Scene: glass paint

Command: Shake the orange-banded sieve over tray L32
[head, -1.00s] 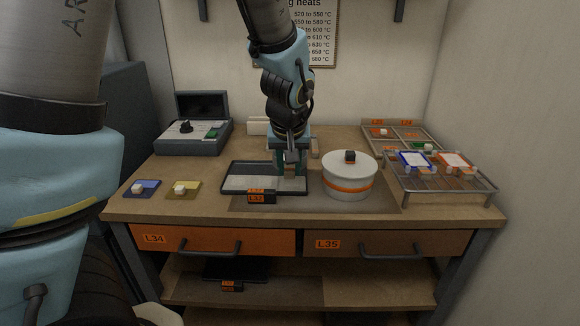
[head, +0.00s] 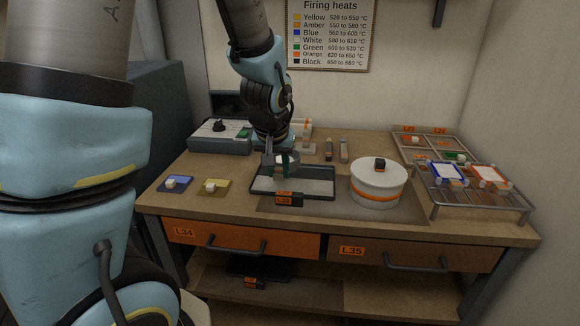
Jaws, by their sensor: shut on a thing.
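Tray L32 (head: 321,188) is a shallow dark-rimmed tray with a pale floor, on the bench's middle, with an orange and black label on its front edge. My gripper (head: 284,168) points down above the tray's left and middle part. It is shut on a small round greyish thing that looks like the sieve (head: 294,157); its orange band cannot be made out. A brownish piece shows below the fingers. The fingers and wrist hide part of the held thing, and its exact height above the tray is unclear.
A white pot with an orange band (head: 378,185) stands right of the tray. A wire rack (head: 470,200) with small tiles is at the right. A grey case (head: 220,146) and two upright tools (head: 336,150) stand behind.

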